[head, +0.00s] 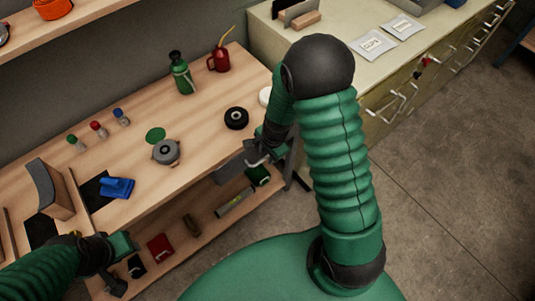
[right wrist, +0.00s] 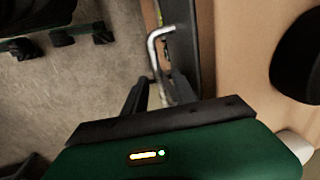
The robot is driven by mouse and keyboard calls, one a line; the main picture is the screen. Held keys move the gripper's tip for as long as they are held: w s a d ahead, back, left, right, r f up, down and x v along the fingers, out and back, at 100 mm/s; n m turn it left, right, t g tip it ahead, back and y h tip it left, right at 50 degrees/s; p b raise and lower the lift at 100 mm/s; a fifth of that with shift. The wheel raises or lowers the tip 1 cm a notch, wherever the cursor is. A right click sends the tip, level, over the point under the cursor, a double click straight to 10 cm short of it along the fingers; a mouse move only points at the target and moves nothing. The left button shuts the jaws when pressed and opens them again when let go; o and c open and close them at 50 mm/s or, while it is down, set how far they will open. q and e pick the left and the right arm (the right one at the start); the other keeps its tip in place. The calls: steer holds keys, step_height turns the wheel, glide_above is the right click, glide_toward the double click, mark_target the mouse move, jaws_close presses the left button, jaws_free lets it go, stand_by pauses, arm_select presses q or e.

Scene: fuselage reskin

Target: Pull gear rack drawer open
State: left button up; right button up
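A dark grey drawer front or panel (head: 236,167) is at the right end of the wooden bench's front edge. A bent silver handle (head: 258,161) is on it. In the right wrist view the handle (right wrist: 153,45) stands out from a dark upright face (right wrist: 185,45). My right gripper (head: 268,150) is at the handle; its two dark fingers (right wrist: 158,97) lie on either side of the handle's near end. I cannot tell whether they grip it. My left gripper (head: 121,266) is by the bench's front edge at lower left, away from the handle; its finger opening is unclear.
The wooden bench (head: 205,110) holds a green bottle (head: 181,74), a red oil can (head: 219,57), a black ring (head: 236,118) and a blue tool (head: 117,187). A lower shelf (head: 205,222) holds small items. A cream cabinet (head: 345,60) with handled drawers stands right. Open floor (head: 450,170) lies beyond.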

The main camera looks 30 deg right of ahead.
steer(key=shift+a+r, duration=0.1)
steer(key=shift+a, duration=0.2)
jaws_close()
steer(key=shift+d, duration=0.2)
stand_by(0.8)
